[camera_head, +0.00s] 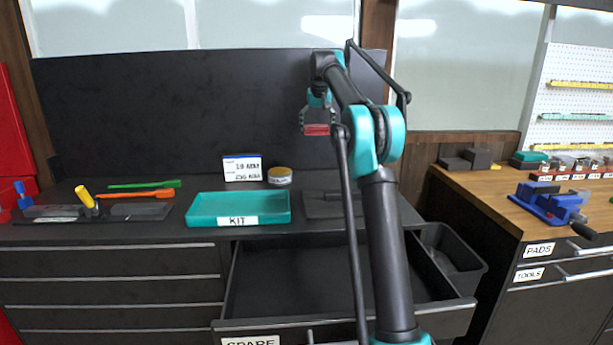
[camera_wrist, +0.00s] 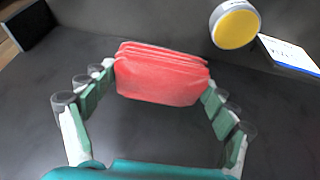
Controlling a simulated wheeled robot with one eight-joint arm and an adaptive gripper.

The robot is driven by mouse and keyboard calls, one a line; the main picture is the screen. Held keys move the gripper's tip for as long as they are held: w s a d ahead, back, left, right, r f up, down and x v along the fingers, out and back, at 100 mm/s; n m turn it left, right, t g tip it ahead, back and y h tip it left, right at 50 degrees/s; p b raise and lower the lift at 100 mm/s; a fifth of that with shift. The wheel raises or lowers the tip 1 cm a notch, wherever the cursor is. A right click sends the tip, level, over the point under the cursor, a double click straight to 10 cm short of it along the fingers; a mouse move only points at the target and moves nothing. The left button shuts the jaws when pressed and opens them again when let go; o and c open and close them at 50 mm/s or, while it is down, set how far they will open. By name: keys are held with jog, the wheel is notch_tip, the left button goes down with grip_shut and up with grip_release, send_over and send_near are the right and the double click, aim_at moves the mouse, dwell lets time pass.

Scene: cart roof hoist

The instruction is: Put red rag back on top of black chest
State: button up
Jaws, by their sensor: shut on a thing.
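The red rag (camera_wrist: 162,76) is a folded block held between the two fingers of my gripper (camera_wrist: 160,85) in the wrist view. In the head view the red rag (camera_head: 317,129) shows at the end of my gripper (camera_head: 317,122), raised above the counter in front of the dark back panel. The black chest (camera_head: 110,233) has a dark top and several drawers. Its drawer labelled SPARE (camera_head: 250,325) is pulled out and looks empty where I can see it; my arm hides part of it.
On the chest top stand a teal KIT tray (camera_head: 237,221), a yellow-lidded tin (camera_head: 280,175), a white-blue box (camera_head: 242,168), and green and orange tools (camera_head: 137,194). A dark flat plate (camera_head: 325,205) lies right of the tray. A wooden bench (camera_head: 495,200) with a blue vise (camera_head: 548,203) is at right.

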aim_at(316, 179)
notch_tip(316, 179, down, 19)
jog(key=shift+f, duration=0.15)
dwell(0.4)
jog(key=shift+f, duration=0.1)
jog(key=o, duration=1)
jog(key=v, duration=1.2)
jog(key=shift+s, duration=0.1)
